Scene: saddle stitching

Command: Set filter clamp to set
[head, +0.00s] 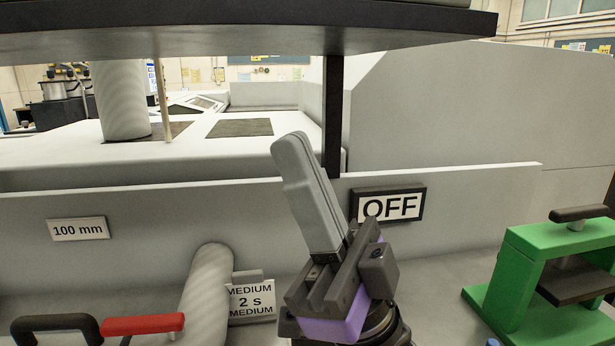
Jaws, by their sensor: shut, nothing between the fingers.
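No label in view names the filter clamp, and I cannot tell for sure which fixture it is. A green frame (512,262) stands at the right, with a black T-shaped handle (580,214) on top and a dark plate (578,281) inside. At the lower left are a black looped handle (55,322) and a red handle (142,324), cut by the bottom edge. My gripper (288,145) points up in the middle, its light grey fingers shut and empty. It is apart from the green frame and the handles.
An OFF sign (390,206) is on the grey panel (460,210) behind my gripper. A "100 mm" label (78,228) is at the left. A "MEDIUM 2 s" label (251,302) is beside a grey cylinder (205,290). A dark-edged shelf (230,42) overhangs the top.

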